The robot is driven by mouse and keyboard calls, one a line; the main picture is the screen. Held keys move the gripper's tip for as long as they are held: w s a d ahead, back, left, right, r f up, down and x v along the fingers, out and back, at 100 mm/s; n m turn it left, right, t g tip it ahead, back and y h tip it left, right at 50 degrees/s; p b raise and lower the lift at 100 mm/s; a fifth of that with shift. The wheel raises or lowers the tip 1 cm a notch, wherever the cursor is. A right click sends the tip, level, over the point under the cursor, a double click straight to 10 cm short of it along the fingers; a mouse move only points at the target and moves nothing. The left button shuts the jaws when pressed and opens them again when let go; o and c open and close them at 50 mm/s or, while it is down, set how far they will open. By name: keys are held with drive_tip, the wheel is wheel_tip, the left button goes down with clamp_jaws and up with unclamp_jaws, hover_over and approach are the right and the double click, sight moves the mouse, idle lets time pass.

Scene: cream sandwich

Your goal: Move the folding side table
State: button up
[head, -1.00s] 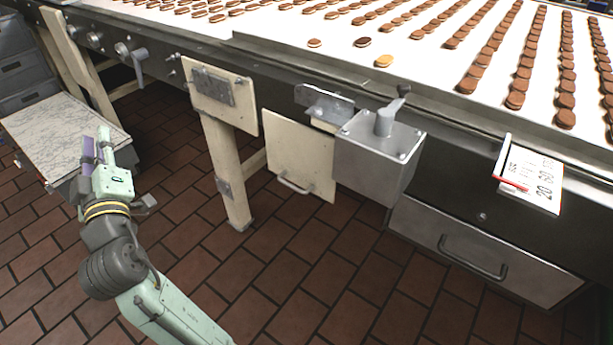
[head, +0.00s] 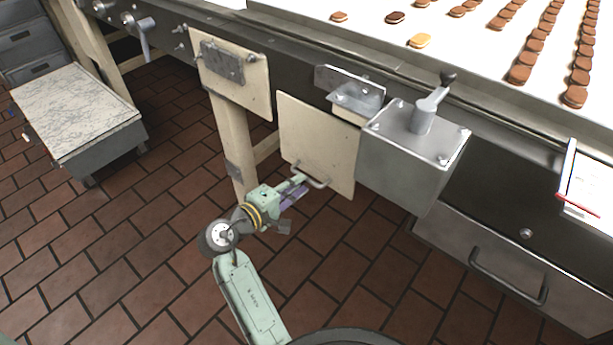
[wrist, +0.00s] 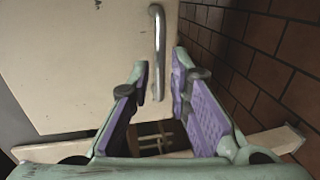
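A cream panel (head: 318,143) with a metal handle (head: 308,177) along its lower edge hangs down from the conveyor's side; it looks like the folding side table. My gripper (head: 299,188) is at this handle, low over the floor. In the wrist view, my gripper (wrist: 160,72) is open, with purple pads on both fingers. The handle (wrist: 157,45) lies ahead of the gap, its near end showing between the fingertips. The panel (wrist: 75,60) fills the left of that view. I cannot tell if a finger touches the handle.
A low marble-topped table (head: 75,110) stands at the left. A grey lever box (head: 412,150) and a drawer (head: 490,260) are right of the panel. A cream leg (head: 232,150) stands just left of it. Brick floor (head: 130,240) in front is open.

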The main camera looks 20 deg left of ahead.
sight(310, 152)
drive_tip(key=shift+x, duration=2.05)
drive_tip(key=shift+c, duration=0.4)
clamp_jaws()
